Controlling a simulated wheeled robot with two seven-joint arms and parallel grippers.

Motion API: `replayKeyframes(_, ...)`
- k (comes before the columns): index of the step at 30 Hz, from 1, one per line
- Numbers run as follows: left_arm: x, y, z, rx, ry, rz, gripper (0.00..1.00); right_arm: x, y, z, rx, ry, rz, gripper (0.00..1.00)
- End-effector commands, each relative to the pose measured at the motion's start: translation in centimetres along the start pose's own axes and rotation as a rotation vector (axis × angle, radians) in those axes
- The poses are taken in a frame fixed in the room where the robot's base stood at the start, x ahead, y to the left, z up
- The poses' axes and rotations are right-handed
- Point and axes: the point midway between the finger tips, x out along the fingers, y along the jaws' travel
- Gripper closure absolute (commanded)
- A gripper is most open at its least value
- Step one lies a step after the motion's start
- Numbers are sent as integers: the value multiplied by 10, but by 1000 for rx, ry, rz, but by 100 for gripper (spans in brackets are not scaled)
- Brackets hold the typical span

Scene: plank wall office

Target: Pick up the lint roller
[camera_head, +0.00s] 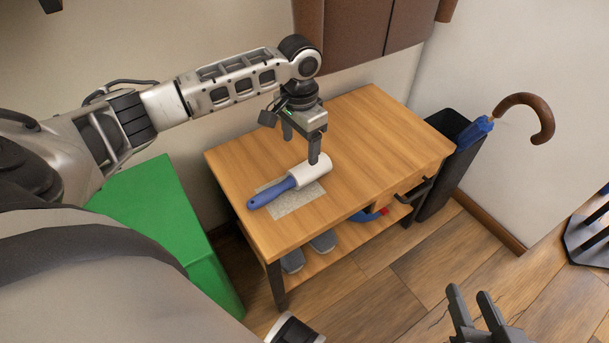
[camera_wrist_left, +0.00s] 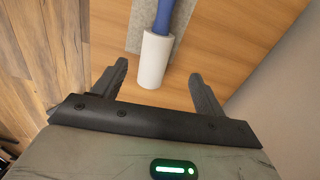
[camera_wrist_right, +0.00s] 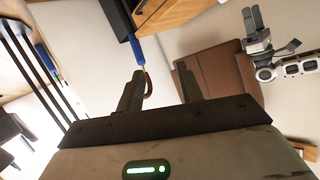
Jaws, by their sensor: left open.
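The lint roller has a white roll and a blue handle. In the head view the lint roller (camera_head: 308,175) lies on a grey mat (camera_head: 297,202) on a small wooden table, handle towards the front left. My left gripper (camera_head: 302,150) is above the white roll's end, fingers pointing down. In the left wrist view the white roll (camera_wrist_left: 154,62) shows between and just beyond the open fingers (camera_wrist_left: 158,85), and nothing is held. My right gripper (camera_head: 474,300) is open and empty, low at the front right, away from the table. Its spread fingers also show in the right wrist view (camera_wrist_right: 160,90).
The wooden table (camera_head: 375,125) has bare room around the mat. Shoes (camera_head: 322,241) sit on its lower shelf. A green box (camera_head: 155,215) stands left. A dark bin (camera_head: 447,180) with an umbrella (camera_head: 540,110) stands right. A brown hanging item (camera_head: 362,30) is behind the table.

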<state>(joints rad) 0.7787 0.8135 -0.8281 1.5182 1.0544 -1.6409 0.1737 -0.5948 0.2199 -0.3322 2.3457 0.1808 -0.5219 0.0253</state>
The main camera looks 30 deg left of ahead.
Motion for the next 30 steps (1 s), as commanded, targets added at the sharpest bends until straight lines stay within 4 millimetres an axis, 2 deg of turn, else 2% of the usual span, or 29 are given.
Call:
replayKeyframes(1, 16, 0, 0, 0, -3, 0, 28, 0, -1, 2, -1, 20, -7, 64)
replayKeyframes(3, 26, 1, 0, 0, 0, 0, 28, 0, -3, -1, 5, 41, -15, 64)
replayKeyframes(11, 45, 1, 0, 2, 1, -1, 28, 0, -6, -6, 27, 72, -31, 64)
replayKeyframes(14, 60, 4, -1, 2, 1, -1, 28, 2, -7, -2, 53, 87, -46, 64)
replayKeyframes(19, 84, 7, -1, 1, 1, -1, 28, 3, -13, -14, 119, 145, -87, 64)
replayKeyframes(23, 92, 7, -1, 1, 2, -2, 28, 3, -15, -16, 140, 157, -100, 64)
replayKeyframes(29, 91, 7, -1, 2, 2, -2, 28, 2, -15, -18, 143, 158, -101, 64)
replayKeyframes(30, 91, 7, -1, 2, 2, -1, 31, 2, -15, -18, 143, 158, -101, 64)
